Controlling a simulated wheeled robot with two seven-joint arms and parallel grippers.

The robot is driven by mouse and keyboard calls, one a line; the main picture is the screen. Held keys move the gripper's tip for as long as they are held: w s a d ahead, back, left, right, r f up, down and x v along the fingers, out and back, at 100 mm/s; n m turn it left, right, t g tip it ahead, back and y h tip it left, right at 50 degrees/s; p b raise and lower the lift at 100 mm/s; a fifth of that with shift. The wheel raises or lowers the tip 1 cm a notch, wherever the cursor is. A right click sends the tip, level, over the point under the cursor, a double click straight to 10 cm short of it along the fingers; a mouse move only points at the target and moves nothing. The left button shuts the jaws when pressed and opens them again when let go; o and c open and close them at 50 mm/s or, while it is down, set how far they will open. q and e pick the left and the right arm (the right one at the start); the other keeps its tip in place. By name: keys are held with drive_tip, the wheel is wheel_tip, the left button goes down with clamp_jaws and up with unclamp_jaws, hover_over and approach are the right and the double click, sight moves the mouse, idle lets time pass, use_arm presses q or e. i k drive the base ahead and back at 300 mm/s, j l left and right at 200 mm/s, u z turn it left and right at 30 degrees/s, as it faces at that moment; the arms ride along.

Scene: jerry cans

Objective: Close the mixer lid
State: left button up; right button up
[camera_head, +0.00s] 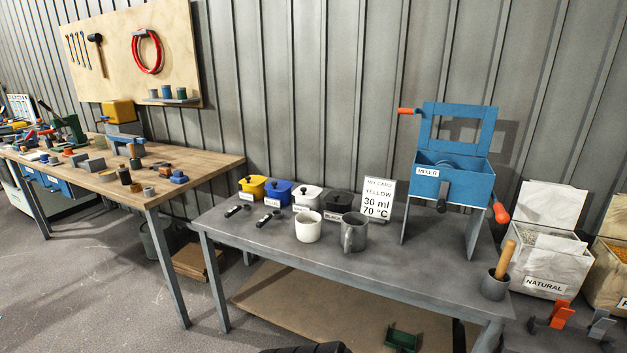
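The mixer is a blue box (468,185) labelled "MIXER", raised on grey legs at the right end of the grey table. Its blue lid (427,130), a frame with a window opening, stands upright at the back, so the mixer is open. An orange handle (408,111) sticks out left from the lid. A dark lever (442,190) is on the front, and an orange-red grip (501,213) is at the right side. Part of a rounded inner piece shows inside the box. Neither of my grippers shows in the head view.
On the grey table (300,262) stand yellow (252,187), blue (278,193), white and black lidded containers, a white cup (308,227), a metal mug (354,232), a sign (376,199) and a pot (495,286) with a wooden-handled tool. A cluttered workbench (200,170) is at left, open bins at right.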

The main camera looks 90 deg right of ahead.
sight(488, 114)
drive_tip(key=k+l+z, duration=0.1)
drive_tip(key=z, duration=3.65)
